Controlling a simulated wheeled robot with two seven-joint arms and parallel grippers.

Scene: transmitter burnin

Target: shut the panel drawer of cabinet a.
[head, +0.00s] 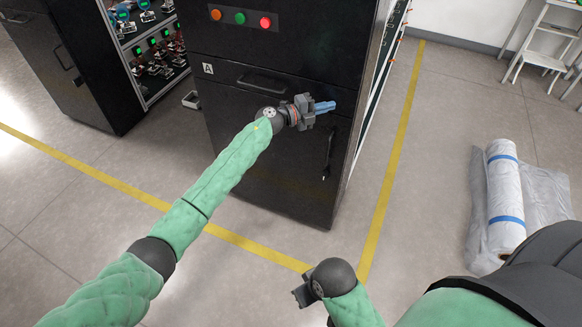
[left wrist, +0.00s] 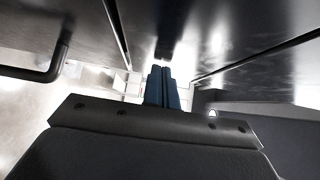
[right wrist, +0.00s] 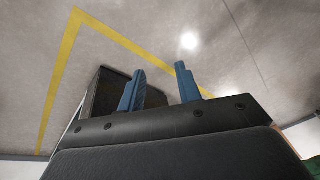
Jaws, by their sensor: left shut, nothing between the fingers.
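Cabinet a (head: 285,185) is a tall black cabinet with a white A label (head: 208,69). Its panel drawer (head: 232,76) lies below the button row and has a dark handle (head: 262,82). The drawer looks flush or nearly so; I cannot tell if a gap remains. My left gripper (head: 328,106) is shut and empty, its blue fingers together in front of the right part of the cabinet front. They also show in the left wrist view (left wrist: 163,75), close to dark panels; contact is unclear. My right gripper (right wrist: 160,85) is open and empty, low and away from the cabinet.
Orange, green and red buttons (head: 240,18) sit above the drawer. A vertical door handle (head: 328,152) is below my left gripper. A rack of devices (head: 155,50) stands left. A plastic-wrapped roll (head: 505,200) and a step stool (head: 548,45) are right. Floor before the cabinet is clear.

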